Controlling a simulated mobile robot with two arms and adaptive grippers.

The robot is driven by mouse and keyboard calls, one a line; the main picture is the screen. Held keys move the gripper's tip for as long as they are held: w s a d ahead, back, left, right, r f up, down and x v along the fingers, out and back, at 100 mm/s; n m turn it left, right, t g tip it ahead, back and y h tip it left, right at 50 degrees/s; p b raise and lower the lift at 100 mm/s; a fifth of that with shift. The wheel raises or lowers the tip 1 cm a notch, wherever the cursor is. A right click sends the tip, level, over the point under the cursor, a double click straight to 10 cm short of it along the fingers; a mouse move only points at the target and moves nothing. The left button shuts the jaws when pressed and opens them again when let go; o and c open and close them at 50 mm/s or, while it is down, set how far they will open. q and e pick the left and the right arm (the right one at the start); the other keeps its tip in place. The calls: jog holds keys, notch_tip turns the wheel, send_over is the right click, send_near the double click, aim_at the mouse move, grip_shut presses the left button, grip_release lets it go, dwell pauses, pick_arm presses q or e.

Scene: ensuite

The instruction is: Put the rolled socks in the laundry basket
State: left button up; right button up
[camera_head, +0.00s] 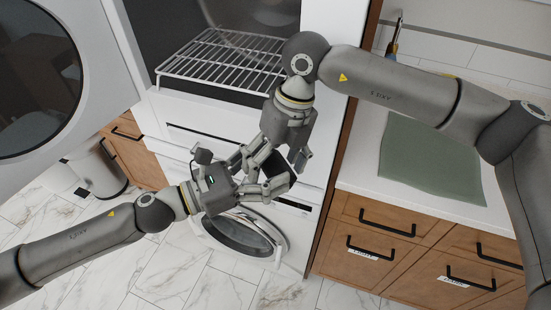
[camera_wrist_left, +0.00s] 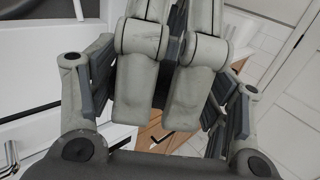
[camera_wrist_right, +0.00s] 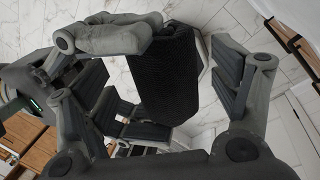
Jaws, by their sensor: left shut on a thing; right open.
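The rolled socks (camera_wrist_right: 168,80), a dark knitted bundle, show in the right wrist view. They also show in the head view as a dark patch (camera_head: 278,183) at the left fingertips. My left gripper (camera_head: 262,176) is shut on them; part of a grey left finger crosses their upper left side in the right wrist view. My right gripper (camera_head: 277,158) is open, with its fingers on either side of the bundle; I cannot tell whether they touch it. In the left wrist view, grey fingers in the middle hide the socks. No laundry basket can be made out.
Behind the grippers is a white appliance with a wire rack (camera_head: 225,60). Below, a round glass door (camera_head: 240,232) stands near the marble floor (camera_head: 190,285). A large white door (camera_head: 105,60) is at left, a metal bin (camera_head: 98,172) lower left. A counter with green mat (camera_head: 430,160) is right.

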jog(key=c, duration=1.1)
pick_arm(q)
jog(key=o, duration=1.1)
